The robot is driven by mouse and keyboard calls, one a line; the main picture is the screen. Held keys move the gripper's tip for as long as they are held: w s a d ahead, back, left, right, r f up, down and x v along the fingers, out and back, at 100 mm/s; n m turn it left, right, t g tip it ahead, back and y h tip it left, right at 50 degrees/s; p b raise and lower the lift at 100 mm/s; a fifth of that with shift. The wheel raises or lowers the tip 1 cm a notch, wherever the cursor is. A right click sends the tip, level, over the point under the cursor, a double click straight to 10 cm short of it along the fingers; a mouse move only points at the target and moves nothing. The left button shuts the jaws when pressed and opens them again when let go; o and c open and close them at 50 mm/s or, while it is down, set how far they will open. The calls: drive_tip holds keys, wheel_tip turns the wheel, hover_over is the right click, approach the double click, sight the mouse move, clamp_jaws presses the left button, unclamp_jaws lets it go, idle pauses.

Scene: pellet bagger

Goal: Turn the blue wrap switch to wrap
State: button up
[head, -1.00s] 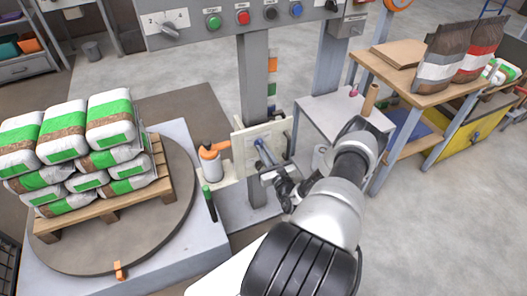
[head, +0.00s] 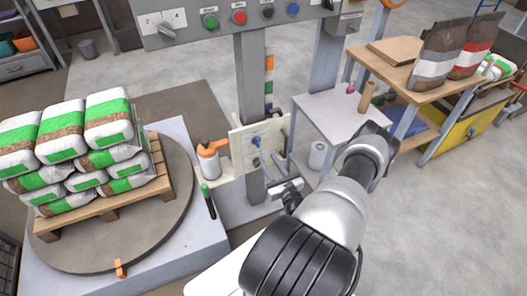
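A cream upright plate (head: 240,150) is fixed to the grey post near the middle of the head view. A small blue switch (head: 256,141) sits on its face; it is too small to tell which way it points. My gripper (head: 284,188) is below and to the right of the switch, apart from it in the picture. Its fingers are small and partly hidden by my wrist, so I cannot tell whether they are open.
A control panel (head: 175,38) with a selector knob and coloured buttons is above. Stacked bags on a pallet (head: 80,221) rest on the turntable (head: 150,240). A grey side table (head: 335,112) stands right.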

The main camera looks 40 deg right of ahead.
drive_tip(key=v, duration=1)
drive_tip(key=shift+p, duration=0.45)
